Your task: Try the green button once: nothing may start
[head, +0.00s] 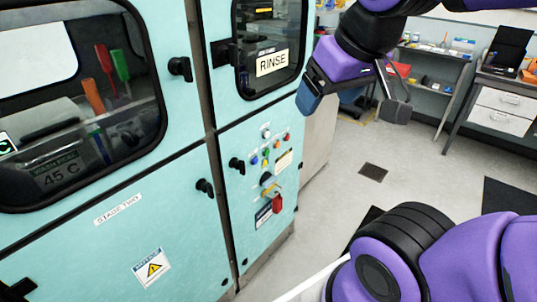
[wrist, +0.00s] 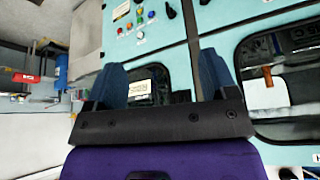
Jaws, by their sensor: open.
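The green button (head: 264,152) is a small round button on the turquoise machine's control panel, below the RINSE window. It also shows near the top of the wrist view (wrist: 151,14). Blue, yellow, red and orange buttons and a white one sit close around it. My gripper (head: 309,97) is up and to the right of the panel in the head view, apart from it. In the wrist view my gripper (wrist: 162,72) has its two blue fingers spread wide with nothing between them. Whether any button is lit is too small to tell.
A black rotary knob (head: 267,178) and a red padlock (head: 277,203) on a yellow hasp are below the buttons. Black door handles (head: 205,187) stick out to the left. The RINSE window (head: 268,45) is above. Open floor (head: 400,165) lies right of the machine.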

